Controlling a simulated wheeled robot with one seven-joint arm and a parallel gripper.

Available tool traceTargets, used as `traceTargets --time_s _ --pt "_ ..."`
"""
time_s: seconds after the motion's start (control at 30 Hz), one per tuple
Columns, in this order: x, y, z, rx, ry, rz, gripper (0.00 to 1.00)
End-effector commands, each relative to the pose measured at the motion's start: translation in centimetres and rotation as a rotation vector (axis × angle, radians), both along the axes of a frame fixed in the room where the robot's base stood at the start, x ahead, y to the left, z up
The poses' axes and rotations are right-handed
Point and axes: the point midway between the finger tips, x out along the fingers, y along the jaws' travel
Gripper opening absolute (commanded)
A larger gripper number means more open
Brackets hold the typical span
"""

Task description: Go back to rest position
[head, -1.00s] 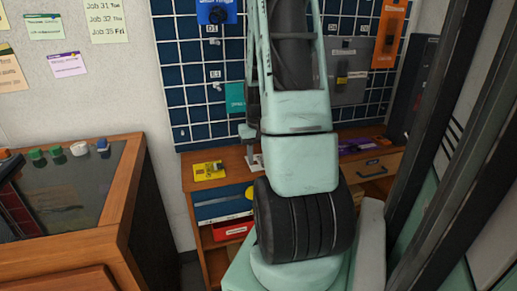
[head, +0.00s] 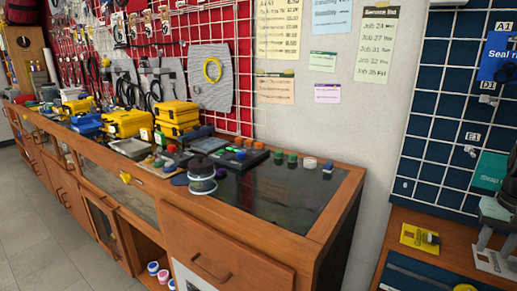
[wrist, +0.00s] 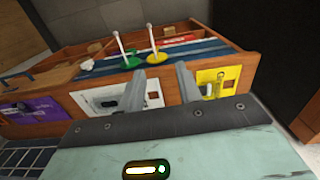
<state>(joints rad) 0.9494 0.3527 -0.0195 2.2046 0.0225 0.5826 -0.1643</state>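My gripper (wrist: 161,88) is in the wrist view with its two grey fingers apart and nothing held between them. Beyond the fingertips is the small wooden bench, with a white plate (wrist: 118,98) behind the fingers, a yellow plate (wrist: 219,84) to the right and a purple plate (wrist: 30,108) to the left. In the head view only a part of my gripper shows at the right edge, near the blue pegboard, by the white plate (head: 494,262). The yellow plate (head: 419,238) lies on the bench left of it.
A long wooden workbench (head: 335,205) with a dark glass top fills the head view's middle. It bears yellow cases (head: 128,123), a dark spool (head: 202,172) and several coloured knobs. Red and blue pegboards (head: 440,110) stand behind. Open floor (head: 35,235) lies at the left.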

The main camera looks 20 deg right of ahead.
Motion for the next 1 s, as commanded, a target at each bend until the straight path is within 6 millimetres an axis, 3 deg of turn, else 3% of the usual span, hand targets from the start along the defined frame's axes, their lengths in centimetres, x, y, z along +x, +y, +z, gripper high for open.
traceTargets --time_s 0.13,0.23,0.3,0.43,0.57,0.7,0.83,1.0 --pt "5.2 6.4 2.3 0.009 -0.021 0.18 0.35" --pt "8.4 12.9 4.1 0.019 -0.034 0.341 0.35" --pt "9.7 17.7 5.2 0.027 -0.04 0.454 0.35" --pt "10.3 26.5 7.2 0.039 -0.048 0.667 0.35" --pt "8.6 34.6 9.0 0.047 -0.049 0.88 0.35" --pt "4.7 41.9 10.7 0.049 -0.046 1.108 0.35" --pt "0.4 46.5 11.8 0.046 -0.041 1.291 0.35" --pt "-3.7 49.3 12.5 0.038 -0.037 1.444 0.35"
